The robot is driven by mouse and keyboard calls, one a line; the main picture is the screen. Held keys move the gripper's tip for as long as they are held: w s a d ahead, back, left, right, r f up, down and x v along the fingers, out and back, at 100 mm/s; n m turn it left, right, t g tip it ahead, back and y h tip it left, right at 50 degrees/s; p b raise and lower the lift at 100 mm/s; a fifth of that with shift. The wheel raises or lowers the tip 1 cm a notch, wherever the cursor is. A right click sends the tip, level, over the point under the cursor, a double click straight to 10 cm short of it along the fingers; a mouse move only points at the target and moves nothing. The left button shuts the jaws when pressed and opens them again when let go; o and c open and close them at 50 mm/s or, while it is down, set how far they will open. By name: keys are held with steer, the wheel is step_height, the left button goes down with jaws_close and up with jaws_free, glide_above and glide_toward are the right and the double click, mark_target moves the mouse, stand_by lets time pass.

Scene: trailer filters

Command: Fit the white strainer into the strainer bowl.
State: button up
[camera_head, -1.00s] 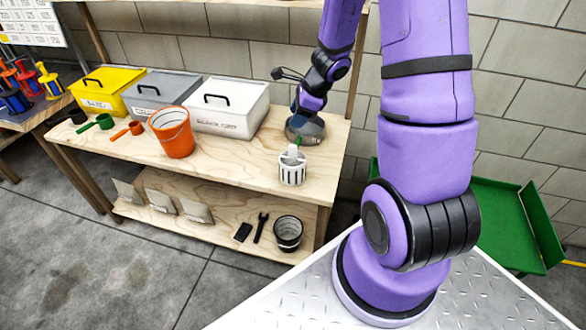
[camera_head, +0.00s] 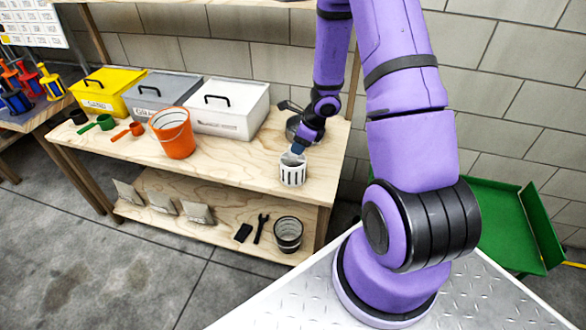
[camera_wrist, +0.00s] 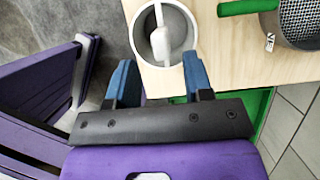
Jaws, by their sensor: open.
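The white strainer (camera_head: 293,171), a slotted cylinder, stands upright on the tabletop near its right front corner. The wrist view looks down on the strainer (camera_wrist: 161,38), with a bar handle across its open top. My gripper (camera_head: 297,149) is just above it. In the wrist view my gripper (camera_wrist: 159,70) is open, with the blue fingers apart, empty, and the handle beyond the gap between their tips. I cannot tell for sure which thing is the strainer bowl; a dark round container (camera_head: 288,233) with a pale inside stands on the lower shelf.
An orange bucket (camera_head: 172,135) and a white box (camera_head: 229,108) stand left. A wrench (camera_head: 262,228) lies on the shelf.

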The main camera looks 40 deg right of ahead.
mark_target(293, 159)
steer(key=x, duration=0.4)
steer(key=shift+w+a+f, duration=0.15)
steer(key=shift+w+f, duration=0.1)
steer(key=shift+w, duration=0.15)
jaws_close()
